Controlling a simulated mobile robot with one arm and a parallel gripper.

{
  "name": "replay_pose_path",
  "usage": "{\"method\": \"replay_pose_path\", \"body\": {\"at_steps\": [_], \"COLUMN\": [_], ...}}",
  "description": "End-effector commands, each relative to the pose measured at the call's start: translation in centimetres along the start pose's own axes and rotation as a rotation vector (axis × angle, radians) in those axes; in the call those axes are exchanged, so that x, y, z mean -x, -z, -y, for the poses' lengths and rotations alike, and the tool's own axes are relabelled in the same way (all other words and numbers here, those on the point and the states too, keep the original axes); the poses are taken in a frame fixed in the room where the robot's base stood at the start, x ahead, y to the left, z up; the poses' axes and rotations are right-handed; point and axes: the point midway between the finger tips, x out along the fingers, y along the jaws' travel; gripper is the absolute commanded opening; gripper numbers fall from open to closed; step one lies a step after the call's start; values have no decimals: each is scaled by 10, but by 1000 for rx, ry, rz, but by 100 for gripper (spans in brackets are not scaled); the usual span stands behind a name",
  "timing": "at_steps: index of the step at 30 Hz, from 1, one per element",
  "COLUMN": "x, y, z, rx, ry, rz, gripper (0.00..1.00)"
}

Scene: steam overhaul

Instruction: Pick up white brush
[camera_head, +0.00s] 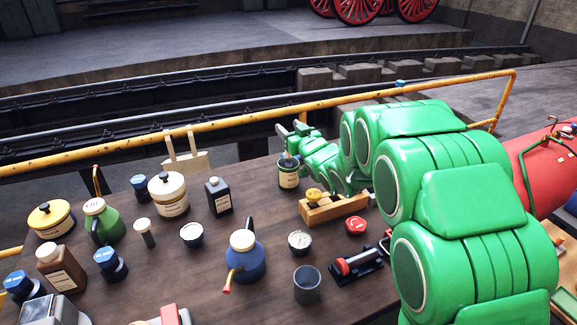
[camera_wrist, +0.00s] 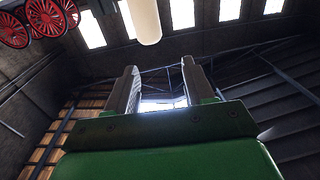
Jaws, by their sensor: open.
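A small upright item with a white top and a dark stem (camera_head: 144,232) stands on the left middle of the workbench; it may be the white brush, but its shape is too small to be sure. My gripper (camera_head: 291,131) is at the far side of the bench, right of and beyond this item, above a labelled dark tin (camera_head: 289,174). My gripper also shows in the wrist view (camera_wrist: 162,88), its two grey fingers apart with nothing between them. The wrist view shows no brush that I can make out.
The bench (camera_head: 190,278) is crowded with several bottles, jars and cans. A blue oil can (camera_head: 244,262), a grey cup (camera_head: 307,286) and a wooden block (camera_head: 333,208) stand nearby. A yellow rail (camera_head: 230,116) runs behind. A pale cylinder (camera_wrist: 145,20) shows in the wrist view.

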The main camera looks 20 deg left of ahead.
Motion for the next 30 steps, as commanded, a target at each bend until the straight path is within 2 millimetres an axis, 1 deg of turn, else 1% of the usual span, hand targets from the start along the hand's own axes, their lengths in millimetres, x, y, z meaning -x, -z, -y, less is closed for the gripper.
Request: {"method": "replay_pose_path", "body": {"at_steps": [3,11,21,22,30], "x": [0,0,0,0,-26], "y": [-12,-27,-62,-64,-62], "z": [0,-1,-1,-1,-1], "rx": [0,-1,0,0,1], "ry": [-1,-1,-2,-2,-1], "rz": [4,4,4,4,0], "gripper": [53,53,53,53,53]}}
